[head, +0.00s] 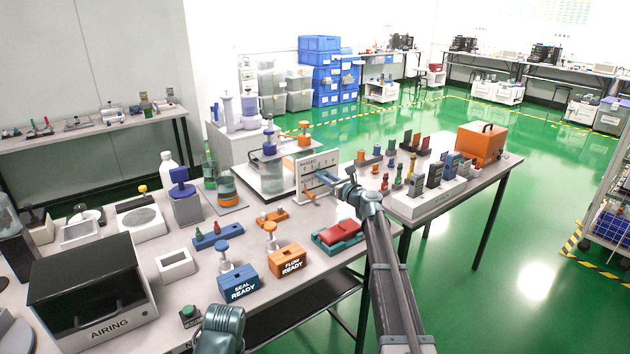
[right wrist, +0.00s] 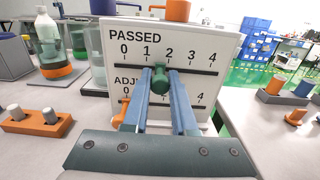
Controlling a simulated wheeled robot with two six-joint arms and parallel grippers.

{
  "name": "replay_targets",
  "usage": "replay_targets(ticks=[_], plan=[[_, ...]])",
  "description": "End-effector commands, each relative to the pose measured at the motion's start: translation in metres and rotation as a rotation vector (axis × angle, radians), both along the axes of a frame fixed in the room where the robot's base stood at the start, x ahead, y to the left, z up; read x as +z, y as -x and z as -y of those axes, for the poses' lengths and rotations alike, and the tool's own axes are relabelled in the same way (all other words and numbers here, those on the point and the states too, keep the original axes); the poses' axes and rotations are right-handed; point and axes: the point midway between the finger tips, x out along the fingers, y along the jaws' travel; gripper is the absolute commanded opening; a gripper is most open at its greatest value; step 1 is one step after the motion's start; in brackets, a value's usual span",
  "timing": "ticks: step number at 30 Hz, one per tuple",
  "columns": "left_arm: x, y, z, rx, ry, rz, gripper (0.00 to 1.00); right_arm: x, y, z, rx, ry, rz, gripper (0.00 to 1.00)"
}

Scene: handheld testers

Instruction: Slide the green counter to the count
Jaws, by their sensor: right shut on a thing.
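The white counter board (head: 309,177) stands upright on the bench; it fills the middle of the right wrist view (right wrist: 205,45). Its upper row reads PASSED, with 0 to 4 over a dark slot. The green counter (right wrist: 160,80) sits on that slot and appears between the 1 and 2 marks. My right gripper (right wrist: 162,84) is shut on it, one finger on each side; the gripper also shows in front of the board in the head view (head: 342,183). The lower row's orange counter (right wrist: 122,112) is near its 0. My fingers partly cover that row. My left gripper's jaws are out of sight.
Left of the board stand a glass jar (head: 272,177) and a green bottle (head: 209,170). An orange tray with pegs (right wrist: 38,122) lies at the left front. A red-and-teal device (head: 338,234) and small peg trays (right wrist: 285,98) are to the right.

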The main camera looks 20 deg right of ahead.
Motion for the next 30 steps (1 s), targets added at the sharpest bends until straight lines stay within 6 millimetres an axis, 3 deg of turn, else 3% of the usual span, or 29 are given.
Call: replay_targets(ticks=[2,10,11,15,25,30], plan=[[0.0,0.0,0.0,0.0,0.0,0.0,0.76,0.0,-0.005,0.011,-0.001,0.0,0.0,0.0],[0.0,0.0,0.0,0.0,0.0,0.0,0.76,0.0,-0.003,0.011,0.0,0.0,0.0,0.0],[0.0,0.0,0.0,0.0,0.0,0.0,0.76,0.0,-0.003,0.011,0.0,0.0,0.0,0.31],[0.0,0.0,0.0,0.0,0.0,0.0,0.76,0.0,-0.003,0.01,0.0,0.0,0.0,0.56],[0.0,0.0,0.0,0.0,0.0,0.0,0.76,0.0,-0.001,0.011,0.0,0.0,0.0,0.56],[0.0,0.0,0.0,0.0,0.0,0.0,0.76,0.0,0.02,0.017,-0.002,0.0,0.0,0.56]])
